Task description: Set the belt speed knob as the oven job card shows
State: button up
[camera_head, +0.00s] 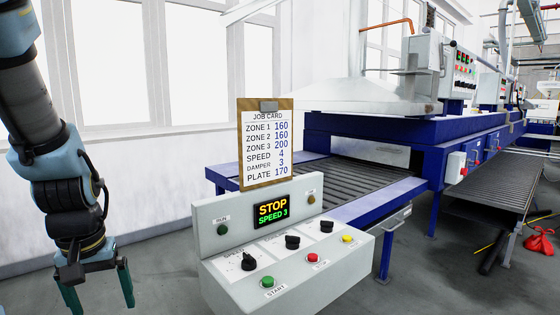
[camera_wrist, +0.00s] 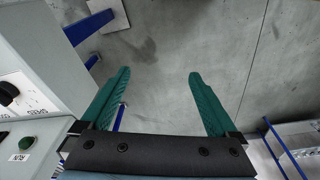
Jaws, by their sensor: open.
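The job card (camera_head: 266,143) on a brown clipboard stands above the control box and reads SPEED 4, among other lines. The display (camera_head: 272,210) below it reads STOP, SPEED 3. The belt speed knob (camera_head: 249,262) is the black left one of three on the sloping panel; its scale is too small to read. In the wrist view, a black knob (camera_wrist: 9,92) beside a SPEED label shows at the left edge. My gripper (camera_head: 100,298) is open and empty, left of the control box and apart from it. Its two green fingers (camera_wrist: 159,75) point over bare floor.
The control box (camera_head: 207,262) also carries a green START button (camera_head: 268,281), a red button (camera_head: 312,258), a yellow button (camera_head: 347,239) and two more black knobs (camera_head: 292,241). The blue oven conveyor (camera_head: 350,184) stands behind. Floor left of the box is clear.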

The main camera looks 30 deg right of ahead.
jog(key=shift+d, duration=0.15)
jog(key=c, duration=0.3)
jog(key=shift+n, duration=0.3)
jog(key=w+d, duration=0.1)
jog(key=d, duration=0.2)
jog(key=w+d, duration=0.1)
jog(key=d, duration=0.1)
jog(key=shift+w+d+r+b, duration=0.3)
jog(key=shift+w+d+r, duration=0.05)
jog(key=shift+r, duration=0.05)
jog(key=c, duration=0.5)
jog(key=shift+o, duration=0.2)
jog(key=n+t+y+b, duration=0.1)
jog(key=n+t+b, duration=0.1)
jog(key=n+t, duration=0.1)
send_near(249, 256)
jog(key=p+x, duration=0.1)
jog(key=x, duration=0.7)
jog(key=shift+w+f, duration=0.1)
jog(key=shift+f, duration=0.05)
grip_shut()
